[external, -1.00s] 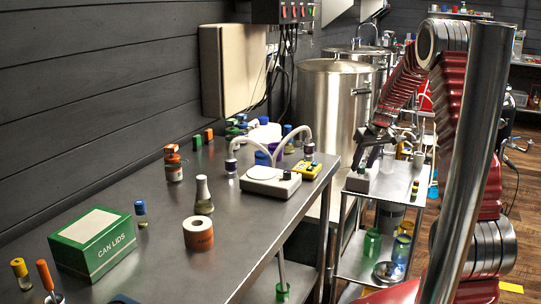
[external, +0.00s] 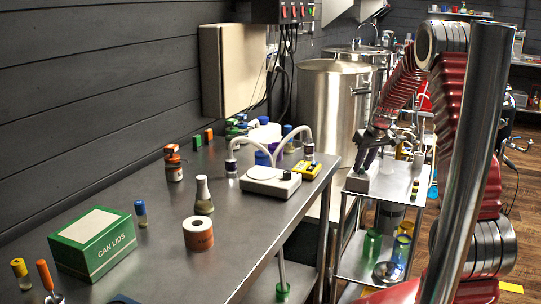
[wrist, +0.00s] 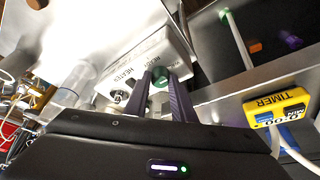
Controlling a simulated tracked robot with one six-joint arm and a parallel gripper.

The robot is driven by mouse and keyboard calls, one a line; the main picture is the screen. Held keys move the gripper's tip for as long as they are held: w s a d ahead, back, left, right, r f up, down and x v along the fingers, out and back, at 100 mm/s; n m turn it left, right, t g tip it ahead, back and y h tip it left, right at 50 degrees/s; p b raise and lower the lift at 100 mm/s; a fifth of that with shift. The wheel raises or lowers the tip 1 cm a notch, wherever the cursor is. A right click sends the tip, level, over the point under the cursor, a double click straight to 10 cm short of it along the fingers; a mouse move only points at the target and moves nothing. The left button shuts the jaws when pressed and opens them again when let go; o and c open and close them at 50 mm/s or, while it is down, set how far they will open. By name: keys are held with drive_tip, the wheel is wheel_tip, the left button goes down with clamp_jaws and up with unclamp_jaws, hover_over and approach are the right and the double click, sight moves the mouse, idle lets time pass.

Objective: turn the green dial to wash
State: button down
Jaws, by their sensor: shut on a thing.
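A white box (wrist: 150,50) with printed lettering carries a green dial (wrist: 161,73) on its face in the wrist view. The box (external: 360,181) stands on a metal cart in the external view. My gripper (wrist: 160,82) has its two dark fingers at either side of the dial and is shut on it. In the external view my gripper (external: 368,157) is low over the box and hides the dial. I cannot make out a wash mark or the dial's pointer. A silver knob or socket (wrist: 119,96) sits on the box left of the dial.
The metal cart (external: 345,222) holds green and yellow cups on its lower shelf. A yellow timer (wrist: 277,107) shows at right in the wrist view. A clear vessel (wrist: 72,86) stands left of the box. A long bench (external: 240,225) is left of the cart.

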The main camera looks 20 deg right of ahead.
drive_tip(key=shift+d+n, duration=0.1)
drive_tip(key=shift+n, duration=0.5)
drive_tip(key=c, duration=1.5)
unclamp_jaws()
drive_tip(key=shift+c, duration=0.2)
drive_tip(key=shift+r, duration=0.1)
drive_tip(key=v, duration=1.3)
drive_tip(key=shift+s+d+r, duration=0.2)
